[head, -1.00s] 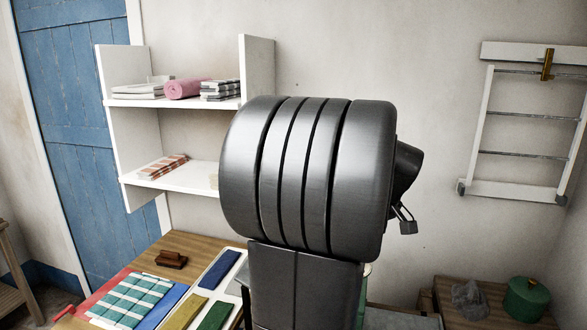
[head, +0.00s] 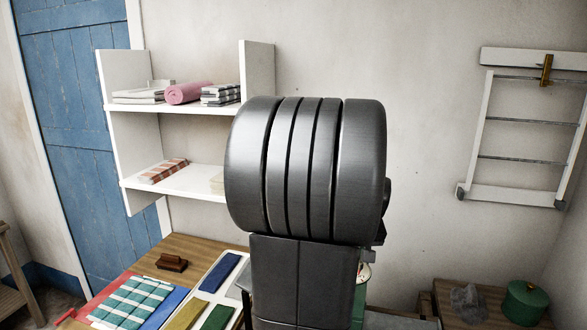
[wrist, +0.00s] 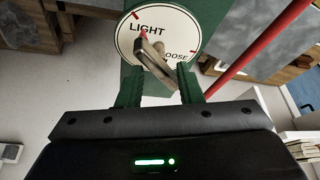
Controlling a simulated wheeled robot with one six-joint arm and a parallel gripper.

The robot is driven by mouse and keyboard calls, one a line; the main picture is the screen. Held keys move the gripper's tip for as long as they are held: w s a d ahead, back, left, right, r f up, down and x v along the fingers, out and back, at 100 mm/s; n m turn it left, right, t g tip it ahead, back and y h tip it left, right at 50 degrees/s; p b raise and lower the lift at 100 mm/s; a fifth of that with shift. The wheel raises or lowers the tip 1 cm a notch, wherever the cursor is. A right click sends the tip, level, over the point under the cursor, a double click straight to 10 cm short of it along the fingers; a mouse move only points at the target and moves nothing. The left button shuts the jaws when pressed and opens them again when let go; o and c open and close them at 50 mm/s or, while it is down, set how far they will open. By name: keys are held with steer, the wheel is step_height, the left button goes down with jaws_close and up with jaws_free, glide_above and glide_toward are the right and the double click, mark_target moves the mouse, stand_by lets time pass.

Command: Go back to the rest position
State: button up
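My gripper (wrist: 158,84) shows in the wrist view with its two green fingers apart and nothing gripped between them. Beyond the fingers is a round white dial (wrist: 125,40) on a green panel. It carries the word LIGHT and a partly covered word ending in OOSE. A metal lever (wrist: 152,58) with a red tip crosses the dial and appears between the fingers in the picture, apart from them. In the head view my arm's large dark link fills the middle and hides my gripper. Only a sliver of the dial (head: 364,272) shows there.
A white shelf (head: 165,108) with cloths and a pink roll (head: 189,93) stands at the left. Below it are a tray (head: 226,262) of folded cloths and a checked cloth (head: 133,302). A wall rack (head: 522,123) and a green pot (head: 525,300) are at the right.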

steer(key=shift+a+m+h, duration=0.1)
steer(key=shift+m+h, duration=0.3)
steer(key=shift+m, duration=0.7)
steer(key=shift+r, duration=0.1)
